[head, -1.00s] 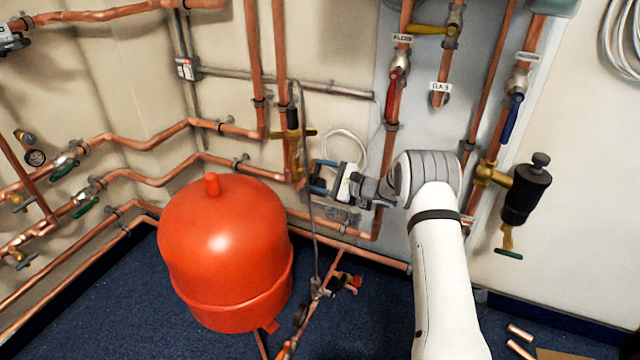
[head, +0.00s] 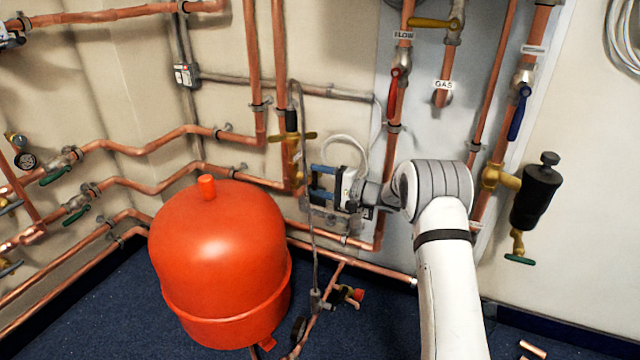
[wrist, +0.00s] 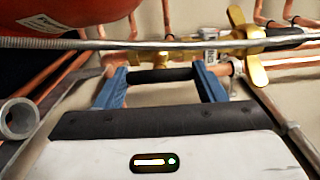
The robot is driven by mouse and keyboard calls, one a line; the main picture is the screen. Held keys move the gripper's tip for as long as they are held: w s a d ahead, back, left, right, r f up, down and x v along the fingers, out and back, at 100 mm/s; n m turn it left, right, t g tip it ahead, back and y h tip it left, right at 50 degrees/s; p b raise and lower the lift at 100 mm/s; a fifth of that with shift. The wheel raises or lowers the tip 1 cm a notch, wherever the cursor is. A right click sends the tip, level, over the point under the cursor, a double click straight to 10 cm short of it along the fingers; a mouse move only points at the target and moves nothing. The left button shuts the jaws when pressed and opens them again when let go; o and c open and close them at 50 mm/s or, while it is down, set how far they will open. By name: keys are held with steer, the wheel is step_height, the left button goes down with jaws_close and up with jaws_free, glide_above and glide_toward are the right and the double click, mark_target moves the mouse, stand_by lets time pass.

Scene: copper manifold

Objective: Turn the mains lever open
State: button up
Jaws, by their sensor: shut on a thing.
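My gripper (head: 321,183) is low on the back wall, right of the orange tank, with its two blue fingers pointing left. In the wrist view, a dark bar, which looks to be the mains lever (wrist: 160,76), spans between the fingers (wrist: 162,88), and my gripper is shut on it. A short brass piece (wrist: 160,62) shows just behind the bar. A brass valve with wing-like arms (head: 297,136) stands on the pipe at the gripper's upper left; it also shows in the wrist view (wrist: 243,43). I cannot read a mains label, and the lever's mount is partly hidden.
The orange tank (head: 218,250) stands close to the left. A thin grey hose (head: 312,250) hangs in front of the pipes and crosses the wrist view (wrist: 150,44). A red lever (head: 393,95) and a blue lever (head: 519,112) are on pipes to the right.

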steer(key=shift+d+f+n, duration=0.1)
steer(key=shift+n, duration=0.3)
steer(key=o, duration=1)
steer(key=p+v, duration=0.3)
steer(key=v, duration=0.4)
steer(key=shift+s+d, duration=0.15)
steer(key=shift+d, duration=0.2)
